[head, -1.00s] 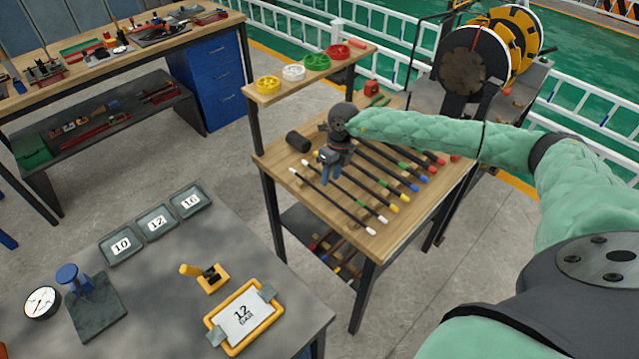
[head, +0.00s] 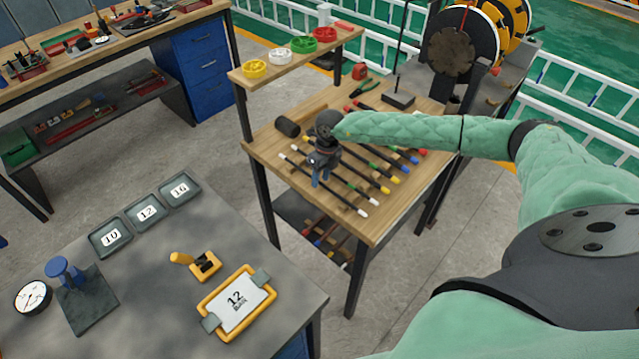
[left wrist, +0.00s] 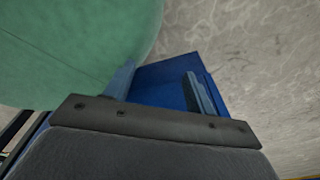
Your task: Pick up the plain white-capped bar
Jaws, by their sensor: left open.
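Several dark bars with coloured caps lie side by side on the wooden table in the head view. The frontmost bar (head: 341,198) has white caps at its ends. Another white cap (head: 295,147) shows just behind it, with that bar partly hidden by my gripper. My right gripper (head: 316,179) points down over the front white-capped bar, left of its middle. Its fingers overlap that bar in the picture; I cannot tell whether they touch or hold it. My left gripper (left wrist: 160,88) is open and empty in the left wrist view, away from the bars.
The wooden table (head: 375,230) has a raised shelf with coloured bowls (head: 325,35) and a dark cylinder (head: 288,127). A grey bench (head: 150,290) with numbered trays stands at front left. A blue surface (left wrist: 160,75) lies beyond my left fingers.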

